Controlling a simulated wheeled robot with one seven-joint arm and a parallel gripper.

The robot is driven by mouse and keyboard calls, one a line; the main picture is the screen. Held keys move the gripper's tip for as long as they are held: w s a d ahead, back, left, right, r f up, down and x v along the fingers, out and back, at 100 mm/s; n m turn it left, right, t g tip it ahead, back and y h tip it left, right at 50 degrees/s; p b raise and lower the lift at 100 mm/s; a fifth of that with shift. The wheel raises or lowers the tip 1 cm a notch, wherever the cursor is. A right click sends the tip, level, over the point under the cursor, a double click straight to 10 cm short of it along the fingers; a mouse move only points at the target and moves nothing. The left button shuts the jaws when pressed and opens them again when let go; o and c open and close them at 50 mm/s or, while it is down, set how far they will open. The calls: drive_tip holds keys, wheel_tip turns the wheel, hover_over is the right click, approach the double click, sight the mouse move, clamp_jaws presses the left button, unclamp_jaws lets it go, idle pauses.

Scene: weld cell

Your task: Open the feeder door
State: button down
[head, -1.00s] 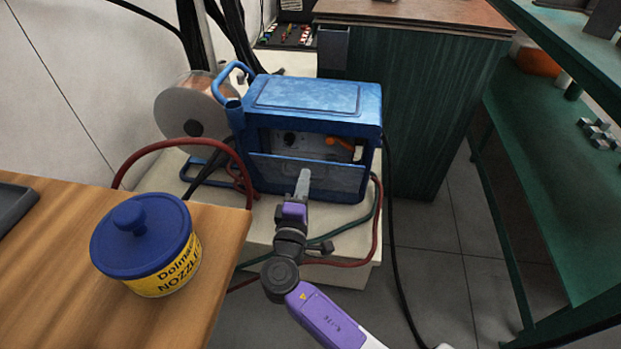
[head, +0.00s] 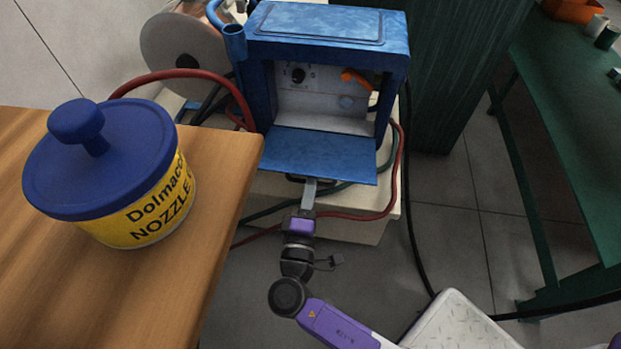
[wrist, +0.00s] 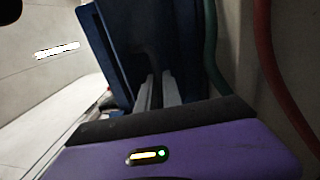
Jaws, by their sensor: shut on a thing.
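The blue wire feeder (head: 325,22) stands on a pale stand. Its feeder door (head: 322,152) is hinged at the bottom and folded down, lying roughly flat out toward me. The interior panel with a dial and an orange part shows behind it. My gripper (head: 308,186) is shut on the door handle (head: 294,179) at the door's front edge. In the wrist view the gripper's pale fingers (wrist: 158,92) reach up to the dark blue door (wrist: 118,50); the grip itself is mostly hidden there.
A wooden table (head: 225,165) with a blue-lidded yellow nozzle tub (head: 150,215) stands close on the left. Red, green and black hoses run around the feeder. A green shelf (head: 580,150) stands at the right.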

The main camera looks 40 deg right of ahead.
drive_tip(key=shift+s+d+f+h, duration=0.1)
drive_tip(key=shift+d+f+h, duration=0.15)
drive_tip(key=shift+f+h, duration=0.15)
drive_tip(key=c, duration=1.5)
unclamp_jaws()
drive_tip(key=shift+a, duration=0.15)
drive_tip(key=shift+p+v, duration=0.85)
drive_tip(key=shift+v, duration=3)
